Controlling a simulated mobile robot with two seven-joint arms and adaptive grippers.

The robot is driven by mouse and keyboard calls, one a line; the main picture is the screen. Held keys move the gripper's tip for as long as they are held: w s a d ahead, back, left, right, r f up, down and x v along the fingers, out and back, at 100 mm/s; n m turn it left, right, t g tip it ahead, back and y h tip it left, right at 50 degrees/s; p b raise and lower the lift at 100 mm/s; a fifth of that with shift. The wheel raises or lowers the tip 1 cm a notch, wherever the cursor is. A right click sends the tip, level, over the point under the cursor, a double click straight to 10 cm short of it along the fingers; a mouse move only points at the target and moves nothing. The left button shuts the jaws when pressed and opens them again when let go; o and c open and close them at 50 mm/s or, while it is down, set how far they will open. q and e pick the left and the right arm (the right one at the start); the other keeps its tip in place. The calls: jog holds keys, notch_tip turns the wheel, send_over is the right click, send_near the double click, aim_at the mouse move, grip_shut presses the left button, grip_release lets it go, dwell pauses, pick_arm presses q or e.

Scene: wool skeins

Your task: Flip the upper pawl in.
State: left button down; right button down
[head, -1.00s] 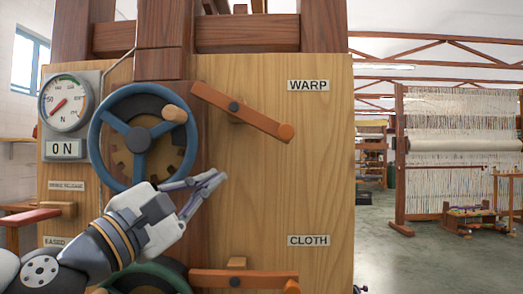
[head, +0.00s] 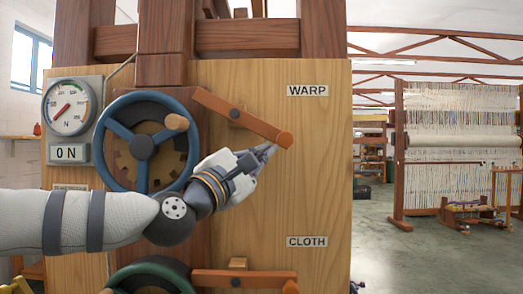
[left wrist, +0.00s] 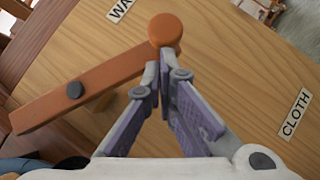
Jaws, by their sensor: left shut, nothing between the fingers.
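The upper pawl (head: 236,114) is a reddish-brown wooden lever on a dark pivot, beside the WARP label (head: 307,91). It slopes down to the right, to an orange-brown round knob (head: 285,139); its left end is near the upper wheel. My left gripper (head: 272,149) is shut and empty, its fingertips just below and left of the knob. In the left wrist view the pawl (left wrist: 105,80) crosses the upper left, and the fingertips (left wrist: 166,62) are close under the knob (left wrist: 165,30); I cannot tell whether they touch. My right gripper is not in view.
The blue spoked handwheel (head: 143,145) with a wooden handle is left of the pawl, partly behind my left arm. A lower pawl (head: 240,279) lies near the CLOTH label (head: 306,242). The board between the labels is clear.

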aim_at(279, 138)
pick_arm(q)
jog(key=shift+f, duration=0.15)
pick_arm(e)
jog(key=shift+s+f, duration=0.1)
